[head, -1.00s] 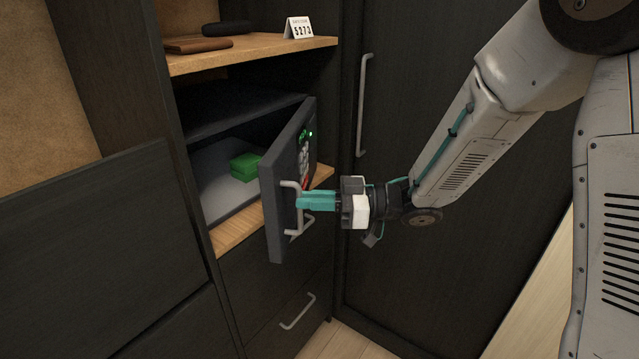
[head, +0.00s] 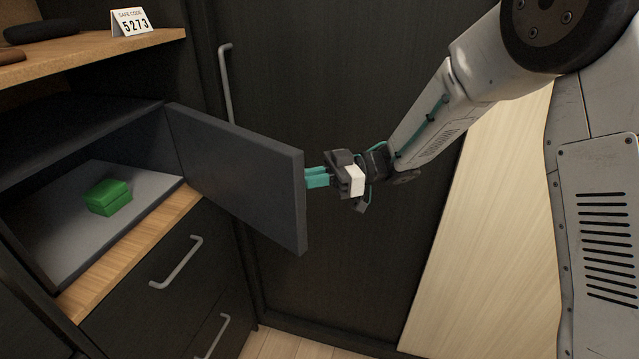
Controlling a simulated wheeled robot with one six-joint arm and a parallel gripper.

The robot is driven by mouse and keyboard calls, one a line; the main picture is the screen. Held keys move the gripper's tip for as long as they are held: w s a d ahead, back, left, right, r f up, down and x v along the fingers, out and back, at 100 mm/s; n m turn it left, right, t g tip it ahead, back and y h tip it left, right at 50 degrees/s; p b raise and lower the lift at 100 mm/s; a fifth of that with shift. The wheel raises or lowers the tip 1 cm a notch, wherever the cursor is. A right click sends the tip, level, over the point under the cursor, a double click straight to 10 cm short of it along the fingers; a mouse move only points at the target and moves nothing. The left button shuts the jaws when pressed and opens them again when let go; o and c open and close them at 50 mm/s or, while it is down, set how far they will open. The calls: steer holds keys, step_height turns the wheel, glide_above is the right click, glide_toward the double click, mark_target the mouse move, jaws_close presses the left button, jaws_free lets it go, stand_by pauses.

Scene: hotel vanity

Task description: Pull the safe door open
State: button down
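The dark grey safe door (head: 240,170) stands swung wide open in the head view, hinged at the right side of the safe (head: 80,150). Its inner face is toward me, so its handle and keypad are hidden behind it. My gripper (head: 312,178) is at the far side of the door's free edge, its teal fingers partly hidden by the door. I cannot tell whether the fingers are around the handle or apart from it. Inside the safe a green box (head: 109,197) lies on the grey floor.
A shelf (head: 90,45) above the safe holds a card (head: 131,22) reading 5273 and a dark case (head: 42,31). Drawers with grey handles (head: 176,262) are below. A tall dark cabinet door with a handle (head: 226,85) stands behind my gripper.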

steer(key=shift+w+a+r, duration=0.1)
steer(key=shift+w+r, duration=0.05)
steer(key=shift+w, duration=0.45)
steer(key=c, duration=1.5)
jaws_free()
steer(key=shift+a, duration=0.2)
steer(key=shift+d, duration=0.2)
steer(key=shift+d, duration=0.15)
steer(key=shift+v, duration=3.9)
